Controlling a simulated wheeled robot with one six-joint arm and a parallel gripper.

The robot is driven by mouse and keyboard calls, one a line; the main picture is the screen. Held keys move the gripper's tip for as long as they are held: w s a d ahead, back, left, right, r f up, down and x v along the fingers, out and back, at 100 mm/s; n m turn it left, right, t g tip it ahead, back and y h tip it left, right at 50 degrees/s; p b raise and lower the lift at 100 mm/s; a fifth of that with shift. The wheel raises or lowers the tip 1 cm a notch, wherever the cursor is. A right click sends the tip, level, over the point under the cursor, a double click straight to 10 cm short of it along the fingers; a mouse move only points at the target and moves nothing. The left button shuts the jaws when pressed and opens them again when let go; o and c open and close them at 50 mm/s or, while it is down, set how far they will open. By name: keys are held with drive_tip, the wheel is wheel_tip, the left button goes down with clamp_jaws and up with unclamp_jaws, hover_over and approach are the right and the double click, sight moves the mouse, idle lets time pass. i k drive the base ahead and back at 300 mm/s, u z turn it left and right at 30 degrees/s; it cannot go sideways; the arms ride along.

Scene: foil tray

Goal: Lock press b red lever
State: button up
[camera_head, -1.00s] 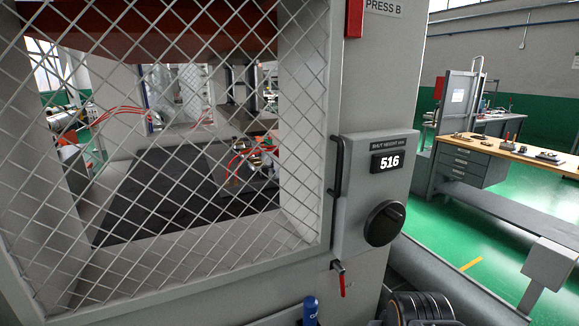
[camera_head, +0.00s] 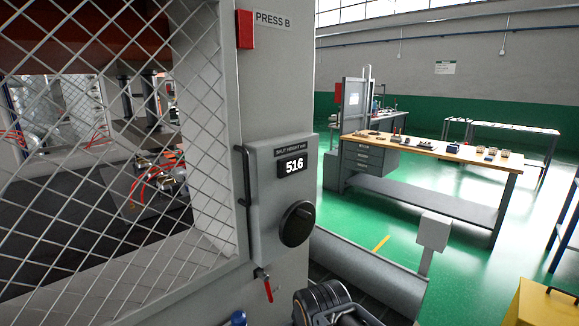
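Press B (camera_head: 282,75) is a grey machine with a name label and a mesh guard door at its left. Its red lever (camera_head: 268,289) is small and sits on a metal fitting low on the press, below the grey control box (camera_head: 267,220). The lever hangs down, tilted slightly to the right. Nothing is seen touching it. I cannot make out my gripper's fingers in this view.
The control box carries a display (camera_head: 292,166) reading 516 and a black knob (camera_head: 297,223). A workbench (camera_head: 440,150) stands behind. Green floor (camera_head: 470,270) is open at right; a yellow box (camera_head: 540,305) is at lower right.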

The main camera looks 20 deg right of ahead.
sight(262, 274)
drive_tip(key=k, duration=1.35)
drive_tip(key=u, duration=0.65)
drive_tip(key=i, duration=1.35)
drive_tip(key=z, duration=0.15)
